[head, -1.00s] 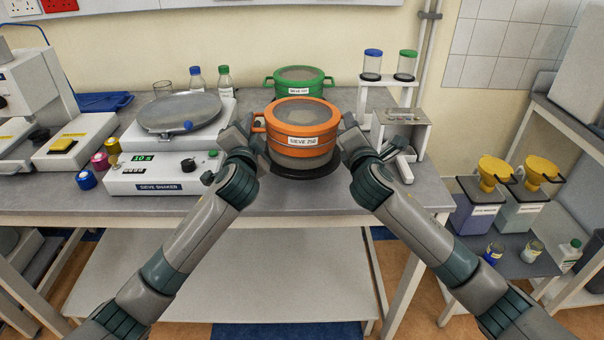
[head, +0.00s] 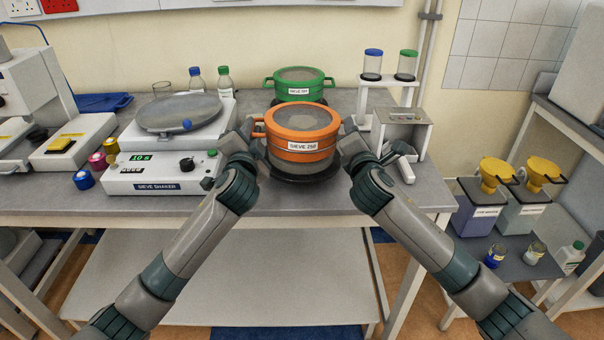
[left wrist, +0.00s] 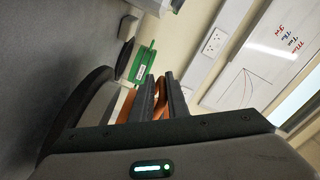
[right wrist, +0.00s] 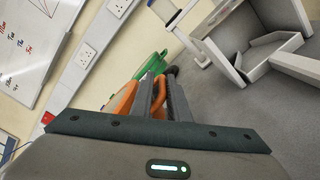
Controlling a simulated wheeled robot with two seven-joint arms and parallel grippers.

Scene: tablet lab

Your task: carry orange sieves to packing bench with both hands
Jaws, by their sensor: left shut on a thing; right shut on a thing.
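The orange sieves (head: 303,122), labelled SIEVE 250, form a round stack with side handles and a grey lower part. They are over a dark round base (head: 305,176) on the grey bench; whether they touch it I cannot tell. My left gripper (head: 253,137) is shut on the left handle, and orange shows between its fingers in the left wrist view (left wrist: 155,100). My right gripper (head: 350,137) is shut on the right handle; orange shows at its fingers in the right wrist view (right wrist: 158,92). My fingers partly hide both handles.
Green sieves (head: 299,80) stand close behind. A sieve shaker (head: 163,172) is to the left, with small coloured pots beside it. A grey-white stand (head: 402,125) and a rack with two capped cylinders (head: 388,85) are to the right. Yellow funnels (head: 497,172) stand lower right.

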